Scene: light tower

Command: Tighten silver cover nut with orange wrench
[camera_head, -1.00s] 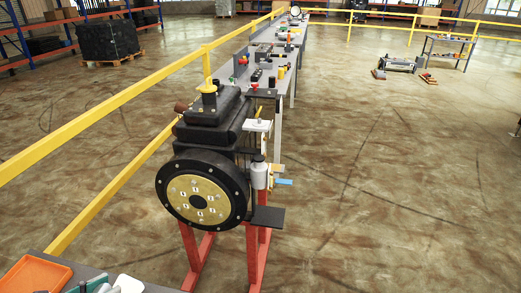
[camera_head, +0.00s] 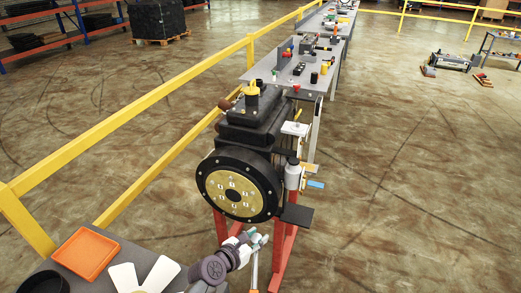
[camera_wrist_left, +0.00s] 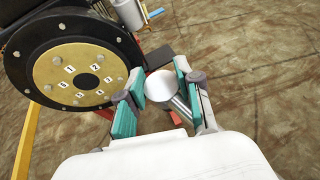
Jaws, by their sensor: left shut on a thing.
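The black round housing (camera_head: 210,202) carries a gold cover plate (camera_head: 222,207) with small silver nuts and number labels; the plate also shows in the left wrist view (camera_wrist_left: 108,95). I cannot tell which nut is the silver cover nut. My left gripper (camera_head: 257,240) is below and to the right of the cover, apart from it. It is shut on a silver-shafted tool (camera_head: 255,267), apparently the orange wrench, with a hint of orange at the bottom picture edge. In the left wrist view, a round silver end (camera_wrist_left: 160,86) shows between the teal fingers (camera_wrist_left: 153,93). My right gripper is not in view.
An orange tray (camera_head: 85,254) and a white fan (camera_head: 146,278) lie on a grey table at lower left. A yellow railing (camera_head: 120,143) runs behind. A black plate (camera_head: 297,216) juts out right of the housing, above red legs (camera_head: 282,257).

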